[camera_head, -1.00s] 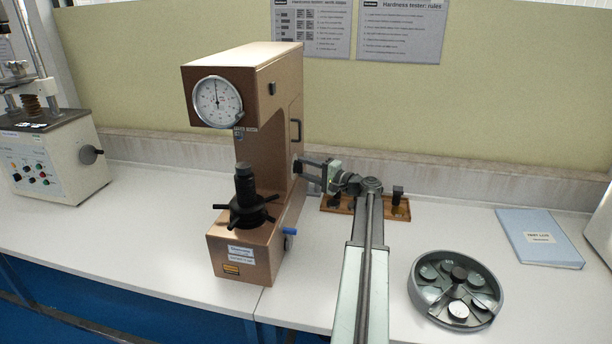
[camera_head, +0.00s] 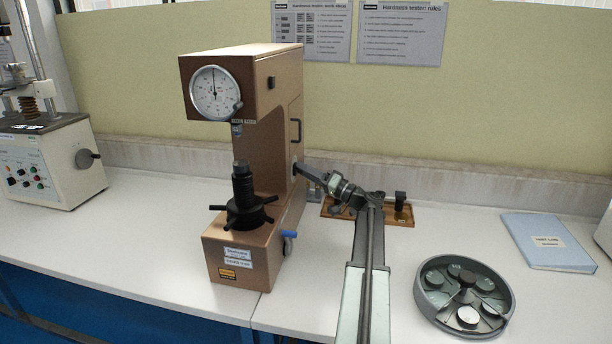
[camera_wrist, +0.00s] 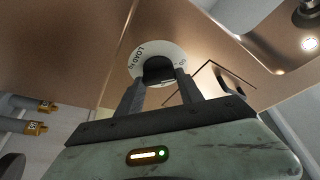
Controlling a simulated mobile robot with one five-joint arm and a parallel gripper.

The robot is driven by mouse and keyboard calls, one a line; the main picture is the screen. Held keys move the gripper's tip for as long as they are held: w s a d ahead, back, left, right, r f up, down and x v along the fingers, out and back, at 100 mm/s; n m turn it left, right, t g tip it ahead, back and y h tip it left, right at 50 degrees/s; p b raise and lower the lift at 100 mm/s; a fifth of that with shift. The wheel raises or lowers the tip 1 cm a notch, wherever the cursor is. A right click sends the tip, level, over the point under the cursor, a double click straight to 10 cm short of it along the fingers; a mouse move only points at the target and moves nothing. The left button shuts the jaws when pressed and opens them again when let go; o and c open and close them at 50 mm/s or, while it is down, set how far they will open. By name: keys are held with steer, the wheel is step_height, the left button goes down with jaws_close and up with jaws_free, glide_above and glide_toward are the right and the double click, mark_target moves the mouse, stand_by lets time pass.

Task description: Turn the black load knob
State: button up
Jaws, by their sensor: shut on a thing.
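The black load knob (camera_wrist: 158,69) sits on a white round dial marked LOAD (camera_wrist: 142,58) on the side of the copper-brown hardness tester (camera_head: 262,90). In the wrist view my gripper (camera_wrist: 160,84) has one finger on each side of the knob and is shut on it. In the head view my gripper (camera_head: 302,170) reaches the tester's right side at mid height, and the knob is hidden there. Part of the dial's scale is hidden behind the knob and fingers.
A wooden tray (camera_head: 400,216) lies behind my arm. A round grey holder (camera_head: 424,301) with several discs stands at the right, with a blue folder (camera_head: 545,240) beyond it. A blue-handled lever (camera_head: 289,234) sticks out low on the tester. Another machine (camera_head: 58,165) stands at the left.

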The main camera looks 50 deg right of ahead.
steer(key=shift+n, duration=0.4)
steer(key=o, duration=1.4)
steer(key=b+v, duration=0.2)
steer(key=v, duration=0.5)
steer(key=shift+s+d+f, duration=0.15)
steer(key=shift+s+f, duration=0.1)
steer(key=shift+s, duration=0.1)
